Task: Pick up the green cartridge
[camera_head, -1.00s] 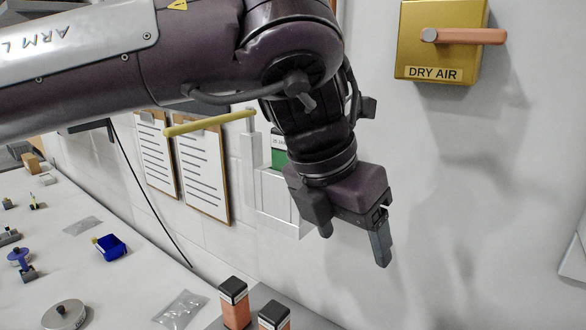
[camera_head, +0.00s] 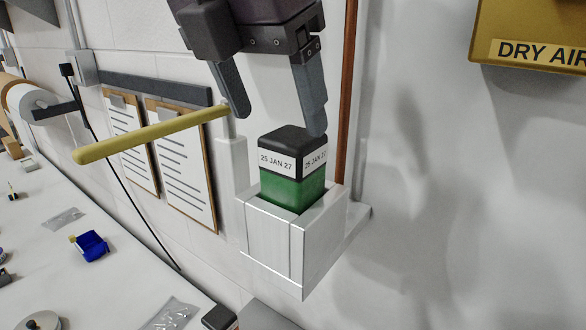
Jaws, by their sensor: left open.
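The green cartridge (camera_head: 293,190) stands upright in a white wall holder (camera_head: 276,240). It has a black cap and a white label band reading "25 JAN 27", and its lower part is hidden inside the holder. My left gripper (camera_head: 277,108) is open and empty above the cartridge, fingers pointing down. One finger is up and left of the cap; the other overlaps the cap's right rear edge in the picture. I cannot tell whether it touches. My right gripper is not in view.
A yellow bar (camera_head: 150,135) sticks out left of the holder. Clipboards (camera_head: 183,165) hang on the wall behind it. A yellow DRY AIR box (camera_head: 535,40) is at upper right. A blue object (camera_head: 92,246) and bags lie on the table (camera_head: 120,290) at lower left.

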